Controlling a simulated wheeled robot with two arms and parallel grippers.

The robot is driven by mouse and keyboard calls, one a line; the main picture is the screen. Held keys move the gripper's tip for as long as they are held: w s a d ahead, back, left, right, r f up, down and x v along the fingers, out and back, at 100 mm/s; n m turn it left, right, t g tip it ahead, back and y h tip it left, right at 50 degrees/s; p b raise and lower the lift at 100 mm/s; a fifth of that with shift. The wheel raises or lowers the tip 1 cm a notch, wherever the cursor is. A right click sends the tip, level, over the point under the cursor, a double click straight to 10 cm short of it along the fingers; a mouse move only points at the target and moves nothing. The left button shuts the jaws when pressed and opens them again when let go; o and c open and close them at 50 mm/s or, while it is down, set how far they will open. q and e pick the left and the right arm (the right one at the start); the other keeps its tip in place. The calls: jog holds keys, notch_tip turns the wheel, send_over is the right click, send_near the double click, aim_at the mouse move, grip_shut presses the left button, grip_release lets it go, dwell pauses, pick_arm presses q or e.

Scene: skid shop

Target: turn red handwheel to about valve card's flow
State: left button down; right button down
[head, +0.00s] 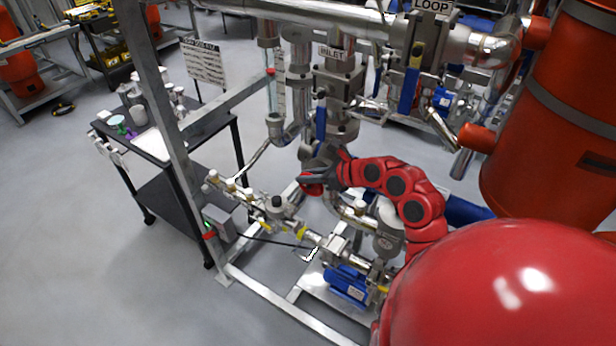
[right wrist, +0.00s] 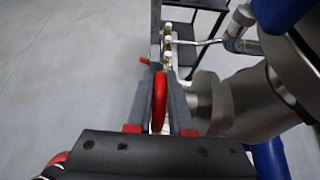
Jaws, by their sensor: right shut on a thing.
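The red handwheel (right wrist: 159,98) is seen edge-on between the two grey fingers of my right gripper (right wrist: 161,80) in the right wrist view. The fingers are shut on its rim. In the head view my right gripper (head: 322,176) is at the pipework below the INLET label, with a little of the red wheel (head: 312,189) showing beneath the fingers; most of the wheel is hidden. A white card (head: 205,62) with dark print hangs at the frame's upper left; its text is too small to read. My left gripper is not in view.
A clear tube (head: 279,97) stands beside the frame's slanting bar. Blue-handled valves (head: 320,122) and steel pipes crowd around the gripper. A black cart (head: 160,152) stands left. A blue pump (head: 346,284) sits below and an orange tank (head: 560,120) right.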

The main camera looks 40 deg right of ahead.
jog(key=c, duration=0.8)
grip_release()
jog(key=shift+s+d+r, duration=0.15)
jog(key=shift+s, duration=0.05)
jog(key=b+v, duration=0.6)
jog(key=v, duration=1)
jog(key=shift+s+d+r, duration=0.15)
jog(key=shift+s+r, duration=0.05)
jog(key=shift+s, duration=0.15)
